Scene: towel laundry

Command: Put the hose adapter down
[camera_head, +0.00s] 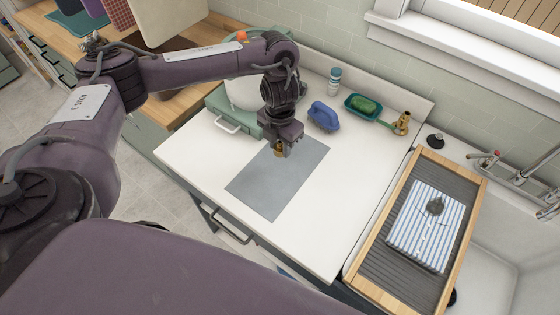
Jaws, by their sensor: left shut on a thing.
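My left gripper (281,146) points down over the far part of a flat grey mat (272,190) on the white counter. It is shut on a small brass piece, the hose adapter (279,153), which is mostly hidden by the fingers. I cannot tell whether the adapter touches the mat or hangs just above it. My right gripper is not in view.
Behind the mat are a blue brush (324,117), a teal tray (360,108) with a green sponge, a bottle (334,82) and a brass fitting (402,123). A wooden-framed drainer (389,274) holds a striped towel (424,232). The mat's near part is clear.

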